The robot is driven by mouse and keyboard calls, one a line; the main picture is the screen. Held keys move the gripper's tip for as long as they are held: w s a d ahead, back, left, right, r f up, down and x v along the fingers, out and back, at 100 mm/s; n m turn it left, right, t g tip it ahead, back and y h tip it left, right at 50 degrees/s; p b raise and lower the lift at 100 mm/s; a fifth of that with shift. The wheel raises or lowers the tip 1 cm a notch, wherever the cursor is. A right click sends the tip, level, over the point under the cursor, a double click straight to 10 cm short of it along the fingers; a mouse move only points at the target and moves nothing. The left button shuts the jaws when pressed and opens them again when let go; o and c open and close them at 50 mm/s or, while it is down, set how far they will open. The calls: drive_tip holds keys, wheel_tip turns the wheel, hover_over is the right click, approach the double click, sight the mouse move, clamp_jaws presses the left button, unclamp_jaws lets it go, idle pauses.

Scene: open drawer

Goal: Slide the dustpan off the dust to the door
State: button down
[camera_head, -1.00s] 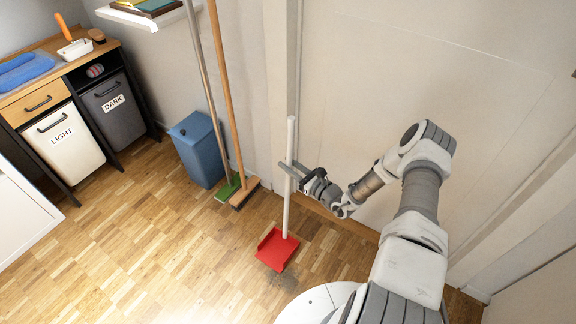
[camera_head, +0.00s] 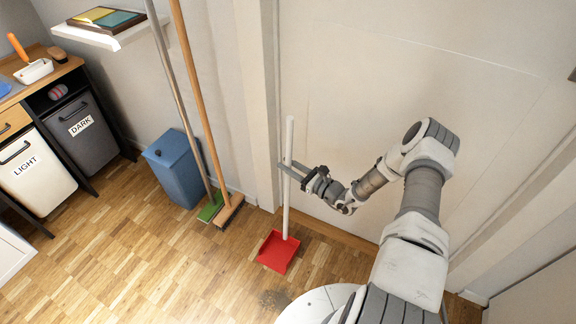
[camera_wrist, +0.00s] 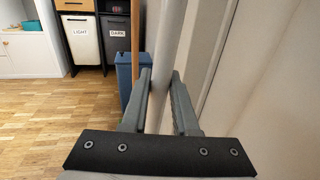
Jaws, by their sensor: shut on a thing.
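The red dustpan (camera_head: 278,252) rests on the wood floor near the door, with its long white handle (camera_head: 288,140) standing up. My gripper (camera_head: 285,168) is shut on that handle, about midway up. In the wrist view the handle (camera_wrist: 169,70) runs up between the two fingers of my gripper (camera_wrist: 160,88). The dust (camera_head: 274,299) is a dark smudge on the floor, below the pan in the head view and apart from it, beside my round base. The door (camera_head: 400,110) is the large pale panel behind my arm.
A green broom (camera_head: 211,207) and a wooden broom (camera_head: 229,210) lean on the wall left of the door. A blue bin (camera_head: 175,168) stands beside them. The labelled hampers (camera_head: 82,135) are further left. The floor left of the pan is clear.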

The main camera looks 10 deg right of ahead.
drive_tip(key=shift+w+d, duration=0.1)
drive_tip(key=shift+d, duration=0.05)
drive_tip(key=c, duration=0.6)
unclamp_jaws()
drive_tip(key=p+v, duration=0.4)
drive_tip(key=v, duration=1.3)
drive_tip(key=shift+d, duration=0.15)
